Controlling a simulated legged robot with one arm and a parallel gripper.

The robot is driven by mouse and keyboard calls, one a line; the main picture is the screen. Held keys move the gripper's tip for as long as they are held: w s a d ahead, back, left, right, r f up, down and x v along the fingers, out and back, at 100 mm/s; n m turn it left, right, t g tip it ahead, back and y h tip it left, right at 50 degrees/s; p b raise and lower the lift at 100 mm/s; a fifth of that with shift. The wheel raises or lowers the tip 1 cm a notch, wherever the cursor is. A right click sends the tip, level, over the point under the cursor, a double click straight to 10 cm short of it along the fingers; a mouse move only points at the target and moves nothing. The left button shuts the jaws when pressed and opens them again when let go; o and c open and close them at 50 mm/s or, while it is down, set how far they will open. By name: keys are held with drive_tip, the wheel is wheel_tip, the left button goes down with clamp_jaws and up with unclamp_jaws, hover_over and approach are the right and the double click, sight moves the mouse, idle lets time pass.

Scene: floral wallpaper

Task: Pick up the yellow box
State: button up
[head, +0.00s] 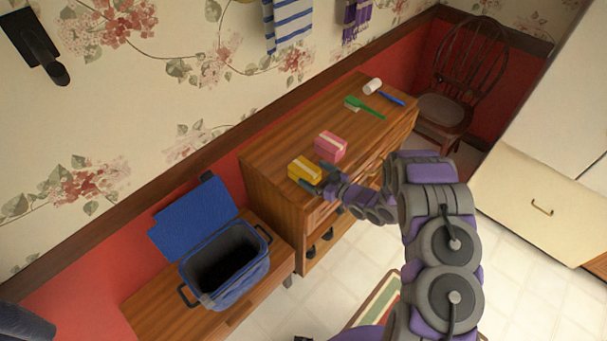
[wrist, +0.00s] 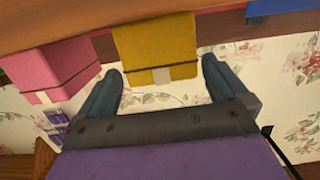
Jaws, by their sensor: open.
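The yellow box (head: 304,169) sits on the wooden dresser top near its left end, with a pale band on it. In the wrist view the yellow box (wrist: 155,48) lies ahead of and between the spread fingers. My gripper (head: 318,182) is at the box's right side in the head view, over the dresser's front edge. My gripper (wrist: 162,80) is open and holds nothing. Whether a finger touches the box cannot be told.
A pink box (head: 331,146) stands close to the yellow box; it also shows in the wrist view (wrist: 55,70). A green brush (head: 366,108), a blue item (head: 391,99) and a white cylinder (head: 372,86) lie farther back. An open blue bin (head: 262,284) stands on a lower bench at left.

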sight(304, 170)
drive_tip(key=x, duration=0.2)
drive_tip(key=f+b+x, duration=0.1)
drive_tip(key=x, duration=0.2)
drive_tip(key=shift+s+r, duration=0.1)
drive_tip(key=shift+a, duration=0.25)
drive_tip(key=shift+d, duration=0.15)
drive_tip(key=c, duration=1.1)
